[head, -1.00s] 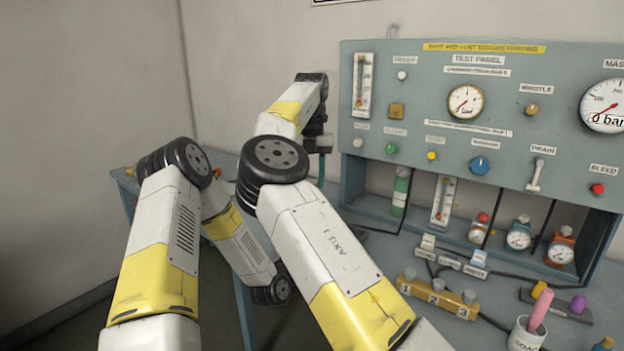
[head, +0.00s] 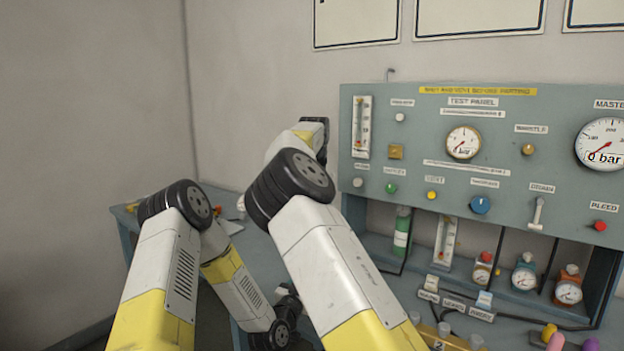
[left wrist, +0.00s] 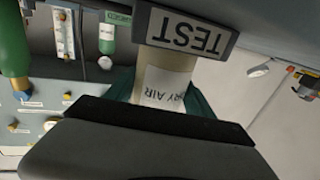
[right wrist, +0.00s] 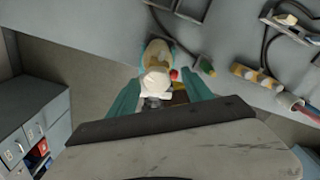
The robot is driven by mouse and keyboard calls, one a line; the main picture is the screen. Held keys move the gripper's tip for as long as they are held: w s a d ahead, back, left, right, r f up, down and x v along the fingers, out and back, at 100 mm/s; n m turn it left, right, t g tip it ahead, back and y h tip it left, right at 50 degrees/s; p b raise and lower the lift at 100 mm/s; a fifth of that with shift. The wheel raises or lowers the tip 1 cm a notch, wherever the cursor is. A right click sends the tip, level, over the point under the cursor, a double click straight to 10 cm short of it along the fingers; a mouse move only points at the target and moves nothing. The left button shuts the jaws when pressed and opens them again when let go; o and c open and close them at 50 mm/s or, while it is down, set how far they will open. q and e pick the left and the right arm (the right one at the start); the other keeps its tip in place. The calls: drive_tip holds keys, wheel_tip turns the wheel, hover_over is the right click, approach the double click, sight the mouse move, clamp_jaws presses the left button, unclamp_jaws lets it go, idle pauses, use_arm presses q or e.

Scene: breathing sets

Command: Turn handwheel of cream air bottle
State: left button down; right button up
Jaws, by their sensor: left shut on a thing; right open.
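A cream bottle (left wrist: 165,82) with an upside-down "DRY AIR" label shows in the left wrist view. My left gripper (left wrist: 160,98) is shut on it, with teal fingers on both sides. A dark "TEST" plate (left wrist: 187,30) crosses the bottle's far part. In the right wrist view a cream rounded body (right wrist: 156,82) lies between the spread teal fingers of my right gripper (right wrist: 160,96), which is open. A small dark part shows just below it; I cannot tell if that is the handwheel. In the head view both grippers and the bottle are hidden by my arms.
The grey test panel (head: 380,225) with gauges and knobs stands at the right of the head view. Small gauges (head: 524,280) stand in its lower shelf. A yellow block (right wrist: 255,75) and tubes lie on the bench in the right wrist view. A drawer cabinet (right wrist: 30,125) stands left.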

drive_tip(key=shift+a+n, duration=0.1)
drive_tip(key=shift+n, duration=0.3)
